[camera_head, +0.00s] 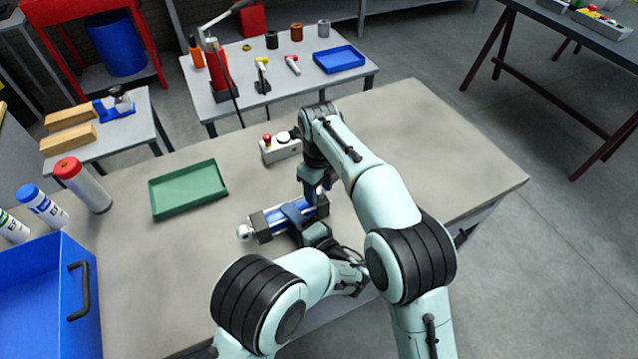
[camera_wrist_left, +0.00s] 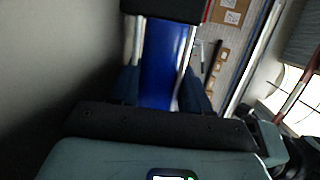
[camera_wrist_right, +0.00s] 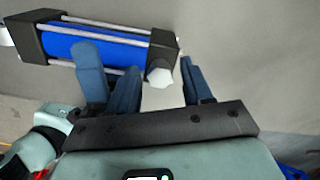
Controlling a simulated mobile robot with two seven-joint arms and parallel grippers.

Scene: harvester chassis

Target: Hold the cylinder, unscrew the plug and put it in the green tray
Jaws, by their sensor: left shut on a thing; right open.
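The cylinder (camera_head: 275,218) has a blue body, silver rods and black end blocks, and lies on the workbench. My left gripper (camera_head: 298,214) is shut around its blue body, which shows between the fingers in the left wrist view (camera_wrist_left: 163,60). The plug (camera_wrist_right: 158,74) is a pale hexagonal piece at one end block in the right wrist view; in the head view my right arm hides it. My right gripper (camera_wrist_right: 162,85) is open at that end, with the plug showing between its fingers; contact cannot be told. The green tray (camera_head: 188,189) is empty, left of the cylinder.
A grey control box (camera_head: 281,148) with a red button stands behind the cylinder. A red-capped canister (camera_head: 83,185) and a blue bin (camera_head: 45,300) stand to the left. Bench space is clear between tray and cylinder and at the right.

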